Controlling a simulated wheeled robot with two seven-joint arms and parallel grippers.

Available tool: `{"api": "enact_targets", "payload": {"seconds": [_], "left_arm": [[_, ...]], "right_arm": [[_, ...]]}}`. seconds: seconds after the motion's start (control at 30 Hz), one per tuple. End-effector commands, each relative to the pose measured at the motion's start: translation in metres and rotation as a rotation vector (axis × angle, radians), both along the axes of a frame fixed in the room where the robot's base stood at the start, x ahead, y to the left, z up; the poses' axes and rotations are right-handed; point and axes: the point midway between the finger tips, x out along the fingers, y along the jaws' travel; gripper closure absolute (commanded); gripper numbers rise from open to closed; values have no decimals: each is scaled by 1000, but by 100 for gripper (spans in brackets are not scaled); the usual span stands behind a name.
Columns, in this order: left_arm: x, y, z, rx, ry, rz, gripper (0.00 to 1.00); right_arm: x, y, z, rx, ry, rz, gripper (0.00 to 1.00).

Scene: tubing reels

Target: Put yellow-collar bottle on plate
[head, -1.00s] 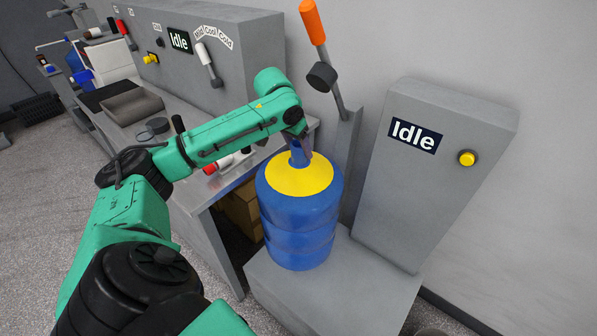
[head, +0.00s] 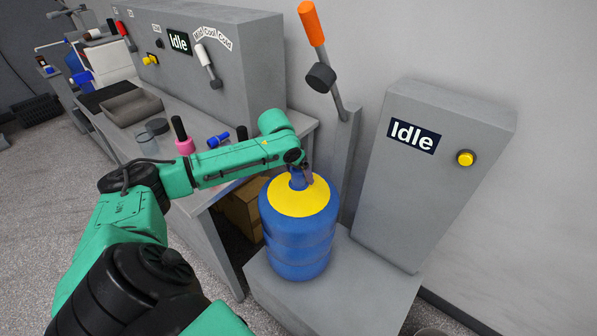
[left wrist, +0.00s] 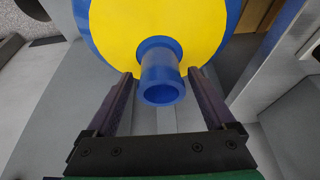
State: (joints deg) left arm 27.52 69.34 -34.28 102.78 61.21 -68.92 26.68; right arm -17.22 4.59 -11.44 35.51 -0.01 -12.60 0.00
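The yellow-collar bottle (head: 297,240) is a blue ribbed bottle with a yellow top and a blue neck. It stands upright on the low grey block (head: 265,292), whose flat top appears to be the plate. My left gripper (head: 303,174) is at the bottle's neck. In the left wrist view the open mouth of the neck (left wrist: 161,93) lies between the two fingers of my left gripper (left wrist: 161,74), with a narrow gap on each side. That gripper looks open. My right gripper is out of view.
A grey panel marked Idle with a yellow button (head: 466,158) stands right of the bottle. An orange-handled lever (head: 312,28) rises behind it. The bench (head: 207,228) at left holds a grey tray (head: 132,106) and small tools.

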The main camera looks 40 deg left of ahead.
Motion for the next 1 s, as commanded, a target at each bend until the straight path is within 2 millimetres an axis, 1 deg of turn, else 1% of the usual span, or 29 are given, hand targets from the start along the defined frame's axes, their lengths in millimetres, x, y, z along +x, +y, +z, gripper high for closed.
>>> {"api": "enact_targets", "payload": {"seconds": [0.23, 0.33, 0.47, 0.7, 0.8, 0.9, 1.0], "left_arm": [[0, 0, 1, 0, -1, 0, 12], [-2, 1, 8, 1, -1, 0, 12], [-11, 1, 30, 4, -1, 0, 12], [-35, 1, 87, 6, -1, 0, 12], [-42, 1, 104, 4, -1, 2, 12], [-45, -1, 112, 2, 0, 1, 12], [-46, -1, 114, 1, 0, 0, 12]], "right_arm": [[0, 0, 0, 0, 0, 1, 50], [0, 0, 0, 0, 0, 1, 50], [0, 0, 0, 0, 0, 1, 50], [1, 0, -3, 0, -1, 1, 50], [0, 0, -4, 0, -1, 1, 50], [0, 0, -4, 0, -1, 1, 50], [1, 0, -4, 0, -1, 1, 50]]}}
